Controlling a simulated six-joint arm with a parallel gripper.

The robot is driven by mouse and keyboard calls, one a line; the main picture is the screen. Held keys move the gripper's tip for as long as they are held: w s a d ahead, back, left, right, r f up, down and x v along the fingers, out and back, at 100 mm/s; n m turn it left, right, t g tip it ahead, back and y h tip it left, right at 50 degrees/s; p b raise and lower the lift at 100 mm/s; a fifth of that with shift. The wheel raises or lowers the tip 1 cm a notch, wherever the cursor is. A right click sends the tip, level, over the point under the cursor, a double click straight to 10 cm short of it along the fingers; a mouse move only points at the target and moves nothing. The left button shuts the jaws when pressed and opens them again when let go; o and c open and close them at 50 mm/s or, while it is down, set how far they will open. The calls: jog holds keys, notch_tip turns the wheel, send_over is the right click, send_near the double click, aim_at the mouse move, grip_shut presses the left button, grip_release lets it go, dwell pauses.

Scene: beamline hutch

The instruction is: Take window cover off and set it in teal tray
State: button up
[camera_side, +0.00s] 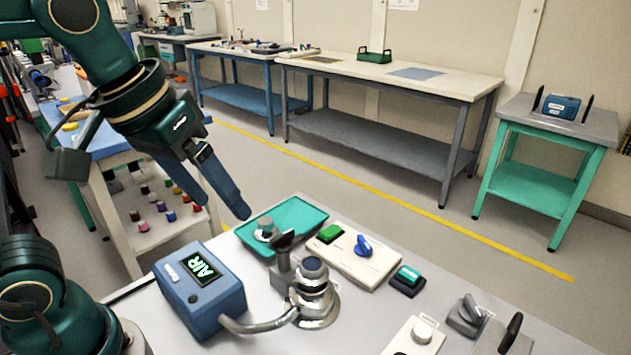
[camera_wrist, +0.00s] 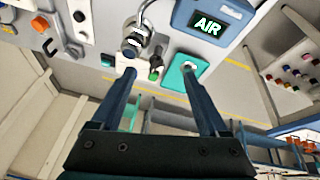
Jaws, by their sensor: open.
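The teal tray (camera_side: 312,217) stands on the near bench behind the AIR box, and it also shows in the wrist view (camera_wrist: 173,82). A small grey round piece with a raised knob (camera_side: 265,229), which looks like the window cover, lies in the tray's left part. A pale round shape shows there in the wrist view (camera_wrist: 190,66). The metal window fitting (camera_side: 315,295) stands in front of the tray with a dark round top; whether that is bare glass I cannot tell. My gripper (camera_side: 222,203) is open and empty, above and left of the tray, apart from everything.
A blue box with a lit AIR display (camera_side: 203,275) joins the fitting by a metal hose. A cream panel (camera_side: 365,262) with a green button and blue knob lies right of the tray. A black-green switch (camera_side: 407,280) and other controls sit farther right. The space above the bench is clear.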

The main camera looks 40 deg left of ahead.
jog(key=w+d+n+g, duration=0.1)
jog(key=w+d+g, duration=0.15)
jog(key=w, duration=0.45)
jog(key=g, duration=0.2)
send_over(313, 263)
jog(key=shift+m, duration=0.3)
notch_tip(313, 263, down, 7)
jog(key=shift+a+r, duration=0.1)
jog(key=shift+f, duration=2.8)
jog(key=shift+c, duration=0.3)
jog(key=c, duration=1.1)
jog(key=shift+r, duration=0.2)
